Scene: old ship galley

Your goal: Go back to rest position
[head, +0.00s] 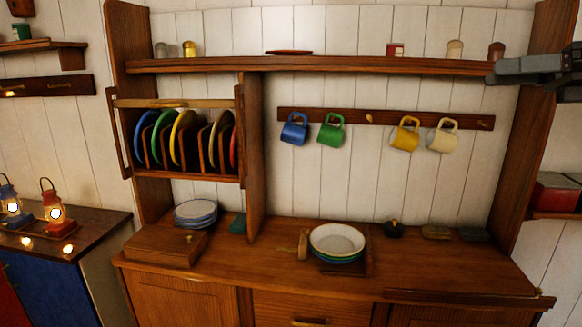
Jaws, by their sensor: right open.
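My right gripper (494,77) reaches in from the right edge at the height of the long upper shelf (350,66). It is open and I see nothing between its fingers. It is in front of the right end of the shelf and the cupboard's right side panel. My left gripper is out of view.
A plate rack (180,175) stands left. A bowl stack (337,240), plate stack (195,213) and wooden box (167,247) sit on the counter (265,265). Lanterns (55,214) stand far left. The counter front is mostly clear.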

